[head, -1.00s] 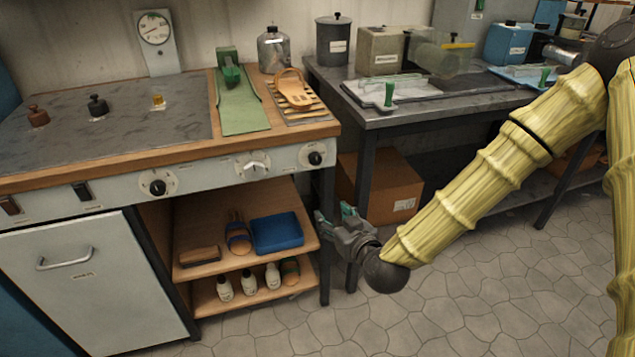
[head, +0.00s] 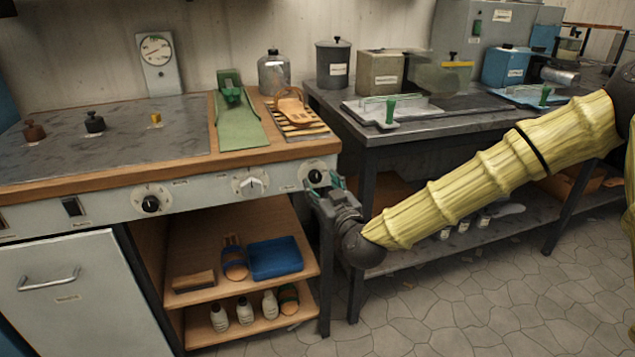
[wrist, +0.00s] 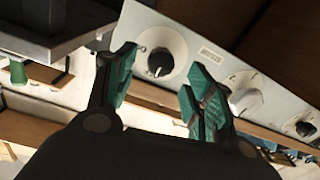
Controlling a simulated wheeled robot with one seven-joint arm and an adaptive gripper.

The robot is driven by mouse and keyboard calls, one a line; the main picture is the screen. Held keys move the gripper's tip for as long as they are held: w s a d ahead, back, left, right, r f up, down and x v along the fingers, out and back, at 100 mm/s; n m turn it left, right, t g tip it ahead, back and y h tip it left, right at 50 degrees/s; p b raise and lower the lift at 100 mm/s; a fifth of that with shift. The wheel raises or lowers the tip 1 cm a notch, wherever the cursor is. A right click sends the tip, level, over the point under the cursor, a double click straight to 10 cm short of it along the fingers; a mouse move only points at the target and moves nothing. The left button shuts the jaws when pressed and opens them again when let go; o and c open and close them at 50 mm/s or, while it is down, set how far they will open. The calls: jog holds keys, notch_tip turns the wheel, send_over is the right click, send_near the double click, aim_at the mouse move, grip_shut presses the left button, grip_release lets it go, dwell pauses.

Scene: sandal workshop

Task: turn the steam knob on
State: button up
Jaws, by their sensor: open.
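The cabinet's front panel (head: 200,192) carries three knobs in a row: a black knob (head: 150,204) at left, a white knob (head: 251,185) in the middle and a black knob (head: 316,176) at right. My gripper (head: 326,186) is open and empty, just below and in front of the right knob. In the wrist view, that black knob (wrist: 160,62) shows between the green-padded fingers, apart from them. The white knob (wrist: 243,100) lies beyond the right finger.
A gauge (head: 156,50) stands behind the worktop. A dark metal table (head: 400,135) is close to my gripper on the right, with a narrow gap before the cabinet. Shelves (head: 205,225) with a blue tray (head: 274,258) lie below. The tiled floor in front is clear.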

aim_at(317, 179)
jog(key=shift+x, duration=1.75)
jog(key=c, duration=1)
